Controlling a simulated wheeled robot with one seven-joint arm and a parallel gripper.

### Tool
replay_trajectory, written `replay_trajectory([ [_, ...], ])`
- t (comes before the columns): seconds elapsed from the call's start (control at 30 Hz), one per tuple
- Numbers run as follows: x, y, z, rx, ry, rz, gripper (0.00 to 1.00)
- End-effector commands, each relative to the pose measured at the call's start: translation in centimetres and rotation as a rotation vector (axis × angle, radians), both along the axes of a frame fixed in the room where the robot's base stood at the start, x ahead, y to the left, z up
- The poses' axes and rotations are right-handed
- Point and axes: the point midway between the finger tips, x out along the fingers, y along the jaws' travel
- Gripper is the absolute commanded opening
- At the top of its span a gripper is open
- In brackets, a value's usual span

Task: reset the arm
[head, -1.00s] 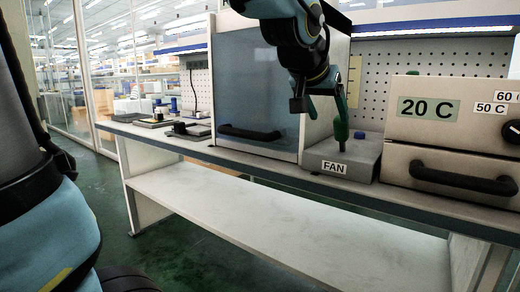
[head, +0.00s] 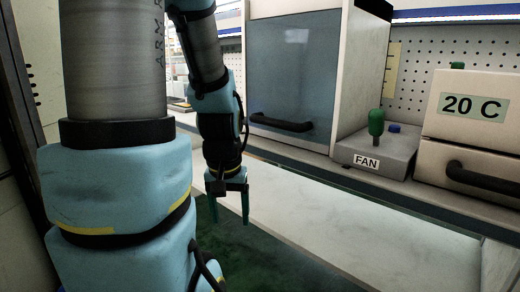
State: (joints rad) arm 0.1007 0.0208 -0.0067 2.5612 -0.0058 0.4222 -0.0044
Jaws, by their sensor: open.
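My gripper (head: 229,208) hangs pointing down in the middle of the head view, in front of the bench. Its two green fingers are apart and nothing shows between them. It is clear of the bench top and of the fan box. The grey fan box (head: 372,150), labelled FAN, stands on the bench to the right. Its green-knobbed lever (head: 376,124) stands upright, with a blue button (head: 394,128) beside it. My arm fills much of the left side and hides the left part of the bench.
A cabinet with a blue-grey front panel (head: 296,75) and a black handle (head: 282,123) stands behind my gripper. A beige unit labelled 20 C (head: 470,135) with a dark handle is at the right. A pale lower shelf (head: 330,215) runs under the bench, bare where visible.

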Motion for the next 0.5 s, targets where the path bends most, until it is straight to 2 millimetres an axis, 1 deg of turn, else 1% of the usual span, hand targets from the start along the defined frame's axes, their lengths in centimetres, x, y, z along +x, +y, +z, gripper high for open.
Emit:
replay_trajectory([
  [0.03, 0.0, 0.0, 1.8, 0.0, 0.0, 0.0, 0.72],
  [0.17, 0.0, 0.0, 4.3, 0.0, -0.001, -0.001, 0.72],
  [0.27, 0.1, 0.0, 7.0, 0.0, -0.001, -0.001, 0.72],
  [0.5, 0.1, 0.0, 14.7, 0.0, -0.002, -0.002, 0.72],
])
